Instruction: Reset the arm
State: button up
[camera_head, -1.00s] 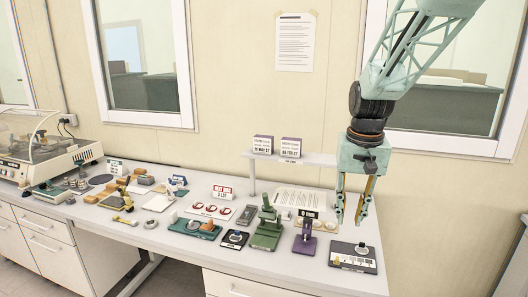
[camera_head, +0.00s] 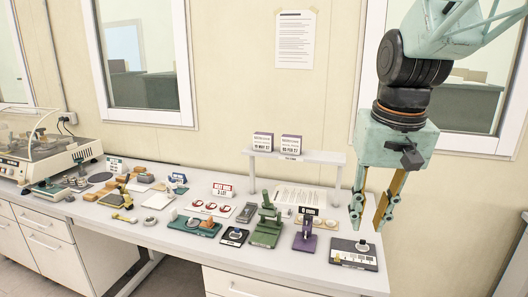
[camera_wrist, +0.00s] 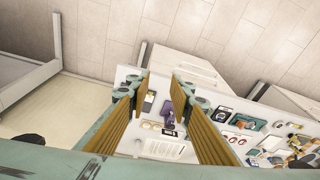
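My gripper (camera_head: 368,214) hangs in the air at the right end of the bench, fingers pointing down, in the head view. Its two fingers are spread apart with nothing between them. In the wrist view the two ribbed yellow-brown finger pads (camera_wrist: 158,100) also stand apart and empty, above the bench edge. My arm is partly cut off by the top of the head view.
The bench (camera_head: 300,275) holds a black-and-white device (camera_head: 353,254), a purple stand (camera_head: 305,237), a green press (camera_head: 266,226) and a small raised shelf (camera_head: 318,156) with two date boxes. A clear-lidded machine (camera_head: 45,150) stands far left. Floor lies right of the bench.

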jog(key=s+a+n+t+b, duration=0.1)
jog(key=s+b, duration=0.1)
jog(key=s, duration=2.3)
jog(key=shift+a+f+t, duration=0.2)
jog(key=shift+a+t, duration=0.15)
jog(key=shift+t, duration=0.05)
dwell(2.1)
